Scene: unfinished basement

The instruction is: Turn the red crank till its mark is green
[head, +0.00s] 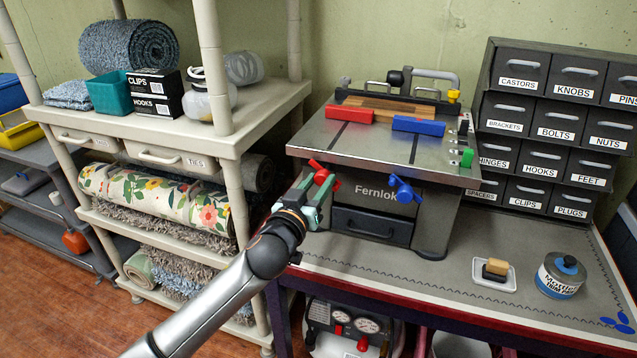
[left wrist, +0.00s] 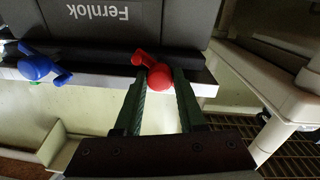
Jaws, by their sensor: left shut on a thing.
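The red crank (head: 320,172) sits on the front left of the grey machine labelled Fernlok (head: 415,215). My left gripper (head: 313,196) has green fingers and is shut on the red crank's knob. In the left wrist view, the red crank (left wrist: 158,73) shows between the tips of the gripper (left wrist: 160,85), its arm reaching up and left to the machine's front. I cannot make out the crank's mark or its colour. My right gripper is not in view.
A blue crank (head: 404,191) sits right of the red one; it also shows in the left wrist view (left wrist: 38,67). A beige shelf (head: 225,140) stands close left of my arm. Labelled drawers (head: 553,125), a tray (head: 494,275) and a tin (head: 560,276) occupy the bench's right.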

